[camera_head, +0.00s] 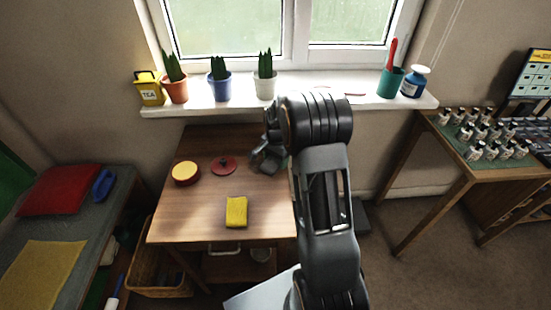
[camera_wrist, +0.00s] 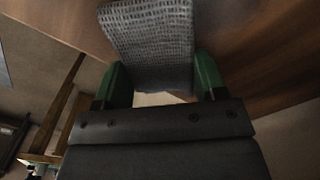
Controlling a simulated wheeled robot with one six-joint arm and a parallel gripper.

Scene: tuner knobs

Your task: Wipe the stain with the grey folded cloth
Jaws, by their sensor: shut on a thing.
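My gripper (camera_head: 264,156) is over the right back part of the wooden table (camera_head: 195,222), just right of the red disc. In the wrist view my gripper (camera_wrist: 155,82) has its green fingers shut on the sides of the grey woven cloth (camera_wrist: 150,38). The cloth extends beyond the fingertips, with the brown tabletop behind it. I cannot tell whether it touches the wood. In the head view the cloth is not clearly seen. I see no clear stain on the table; a faint reddish mark (camera_head: 355,94) shows on the white sill, but I cannot tell what it is.
On the table are a red disc with a knob (camera_head: 223,166), a round yellow-topped tin (camera_head: 185,173) and a yellow sponge (camera_head: 236,211).

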